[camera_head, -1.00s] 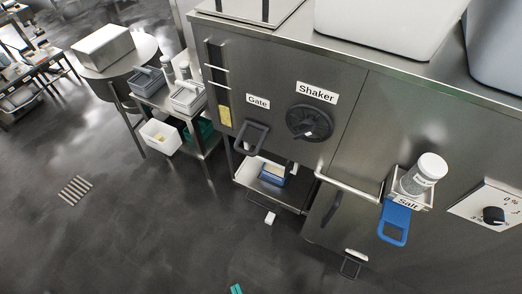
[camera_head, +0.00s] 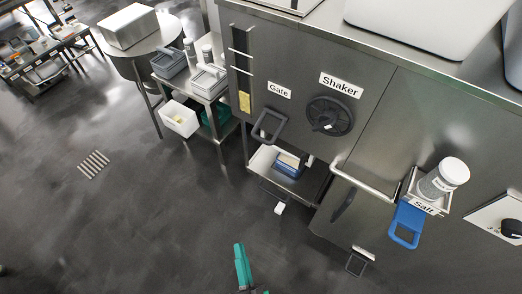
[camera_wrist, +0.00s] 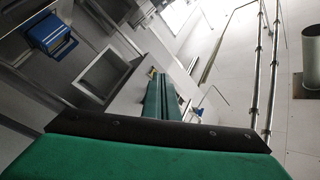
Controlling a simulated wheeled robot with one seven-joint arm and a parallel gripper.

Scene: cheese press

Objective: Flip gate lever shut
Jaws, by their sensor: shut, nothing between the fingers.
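The gate lever (camera_head: 269,126) is a dark loop-shaped handle on the steel machine front. It hangs tilted just below the "Gate" label (camera_head: 279,90), left of the round black shaker wheel (camera_head: 330,116). My gripper (camera_head: 240,252) shows as a teal piece at the bottom of the head view, over the floor and well below the lever, apart from it. In the wrist view my gripper's green fingers (camera_wrist: 162,98) are together with nothing between them. I cannot pick out the gate lever for certain in the wrist view.
A long rail handle (camera_head: 362,183) and a blue loop handle (camera_head: 406,224) under the salt shaker (camera_head: 443,179) stick out to the right. A small cart (camera_head: 208,88) stands left. The floor in front is clear.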

